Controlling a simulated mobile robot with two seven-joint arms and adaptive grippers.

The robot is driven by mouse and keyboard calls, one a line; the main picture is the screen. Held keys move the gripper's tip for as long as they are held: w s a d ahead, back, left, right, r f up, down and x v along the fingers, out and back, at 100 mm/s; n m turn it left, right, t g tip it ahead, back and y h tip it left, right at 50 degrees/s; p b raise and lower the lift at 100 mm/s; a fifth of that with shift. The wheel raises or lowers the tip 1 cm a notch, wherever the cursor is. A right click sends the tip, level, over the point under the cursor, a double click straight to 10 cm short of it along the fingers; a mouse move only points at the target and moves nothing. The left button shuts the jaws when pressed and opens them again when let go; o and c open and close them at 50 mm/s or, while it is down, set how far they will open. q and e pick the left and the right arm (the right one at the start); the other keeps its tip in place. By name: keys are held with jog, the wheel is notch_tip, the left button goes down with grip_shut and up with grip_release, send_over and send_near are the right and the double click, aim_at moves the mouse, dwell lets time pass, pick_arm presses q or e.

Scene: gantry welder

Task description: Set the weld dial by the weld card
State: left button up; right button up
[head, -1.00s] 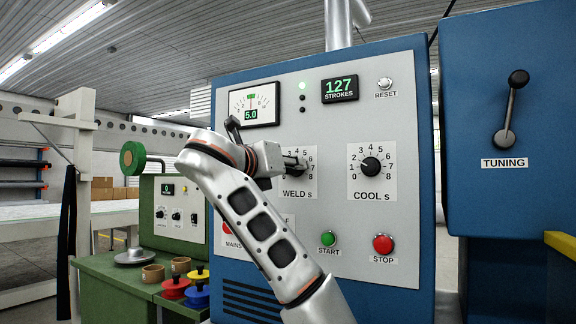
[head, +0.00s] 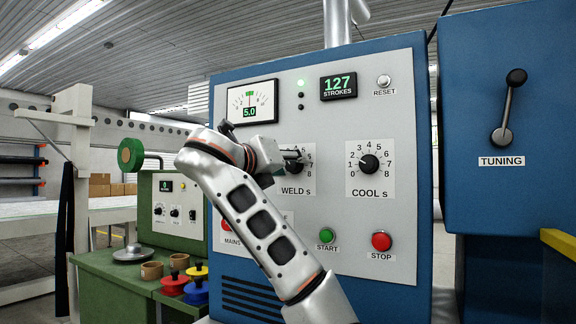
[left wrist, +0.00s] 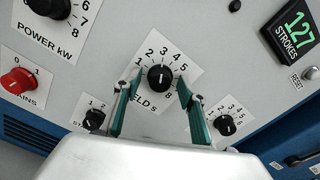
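The weld dial (left wrist: 160,77) is a round black knob on a white numbered plate in the left wrist view. My left gripper (left wrist: 159,78) has its two teal fingers spread, one on each side of the knob, with small gaps seeming to show. I cannot tell how deep the fingertips reach or read the pointer surely. In the head view my left gripper (head: 298,154) is at the WELD s plate (head: 296,181) and hides most of the dial. My right gripper is out of view. I cannot make out a weld card in either view.
The COOL s dial (head: 369,164) is to the right on the panel. The green START button (head: 327,236) and red STOP button (head: 381,241) sit below. The POWER kW knob (left wrist: 48,6) is beside the weld plate. A TUNING lever (head: 509,108) is at far right.

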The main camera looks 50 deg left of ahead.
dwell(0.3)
pick_arm(q)
jog(key=v, duration=1.2)
dwell(0.7)
